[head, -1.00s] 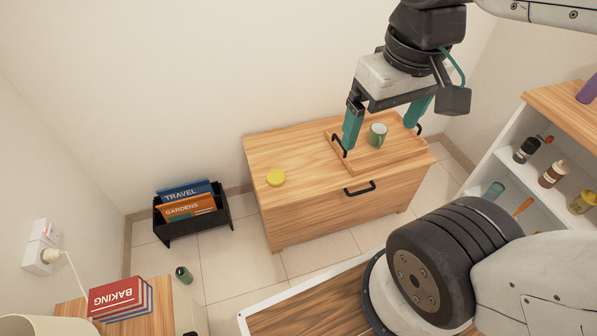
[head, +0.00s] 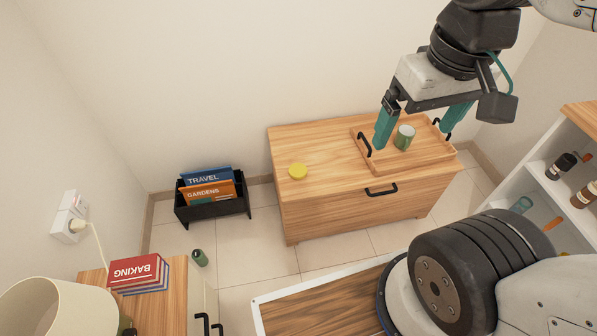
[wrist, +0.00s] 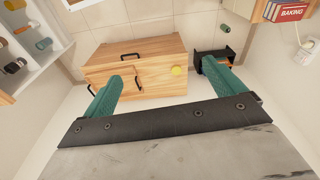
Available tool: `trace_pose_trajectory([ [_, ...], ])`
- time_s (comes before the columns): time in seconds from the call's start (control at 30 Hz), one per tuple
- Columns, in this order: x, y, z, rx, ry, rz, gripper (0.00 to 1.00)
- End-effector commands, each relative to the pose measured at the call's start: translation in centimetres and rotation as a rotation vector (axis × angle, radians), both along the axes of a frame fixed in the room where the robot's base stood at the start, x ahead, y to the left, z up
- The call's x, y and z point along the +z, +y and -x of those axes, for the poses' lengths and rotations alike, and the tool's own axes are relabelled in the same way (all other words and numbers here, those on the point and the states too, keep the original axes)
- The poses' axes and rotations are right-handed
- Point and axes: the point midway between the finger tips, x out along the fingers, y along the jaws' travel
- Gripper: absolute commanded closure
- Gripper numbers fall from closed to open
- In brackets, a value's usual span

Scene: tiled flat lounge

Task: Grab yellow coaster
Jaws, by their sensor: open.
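The yellow coaster (head: 298,171) lies flat on the left part of the wooden chest's top (head: 320,150) in the head view. It also shows in the wrist view as a small yellow disc (wrist: 176,70), between my two fingers in the picture. My gripper (head: 418,137) is open and empty, with teal fingers spread wide. It hangs above the right part of the chest, to the right of the coaster and apart from it. In the wrist view my open gripper (wrist: 170,85) shows both fingers, with nothing between them up close.
A wooden tray (head: 430,159) with black handles holds a green mug (head: 404,137) on the chest's right side. A black rack (head: 213,207) of books stands on the floor left of it. White shelves (head: 545,180) stand at the right. The chest top around the coaster is clear.

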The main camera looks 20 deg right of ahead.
Motion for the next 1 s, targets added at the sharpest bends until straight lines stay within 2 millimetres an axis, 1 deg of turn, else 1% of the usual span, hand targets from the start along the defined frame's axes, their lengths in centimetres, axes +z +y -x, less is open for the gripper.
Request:
trace_pose_trajectory([
  [0.07,0.0,0.0,-0.3,0.000,-0.002,0.000,0.04],
  [0.17,-0.2,0.0,-2.0,0.002,-0.017,0.002,0.04],
  [0.27,-0.8,-0.2,-5.4,0.005,-0.052,0.005,0.04],
  [0.3,-1.2,-0.2,-7.2,0.006,-0.071,0.007,0.04],
  [0.37,-1.9,-0.3,-10.1,0.009,-0.103,0.009,0.04],
  [0.4,-2.5,-0.3,-12.1,0.011,-0.126,0.011,0.04],
  [0.47,-3.5,-0.3,-15.0,0.014,-0.160,0.013,0.04],
  [0.5,-4.2,-0.3,-16.8,0.017,-0.182,0.014,0.04],
  [0.57,-5.4,-0.4,-19.6,0.021,-0.215,0.016,0.04],
  [0.6,-6.3,-0.4,-21.4,0.024,-0.238,0.017,0.04],
  [0.67,-7.8,-0.4,-24.0,0.028,-0.272,0.019,0.04],
  [0.7,-8.9,-0.3,-25.7,0.031,-0.295,0.019,0.04],
  [0.77,-10.6,-0.3,-28.1,0.036,-0.328,0.020,0.04],
  [0.8,-11.8,-0.3,-29.7,0.039,-0.351,0.019,0.04],
  [0.87,-13.8,-0.2,-31.9,0.043,-0.384,0.020,0.04],
  [0.9,-15.1,-0.2,-33.3,0.046,-0.408,0.019,0.04],
  [0.97,-17.3,-0.1,-35.2,0.052,-0.441,0.018,0.04],
  [1.0,-18.8,-0.1,-36.5,0.054,-0.464,0.018,0.04],
])
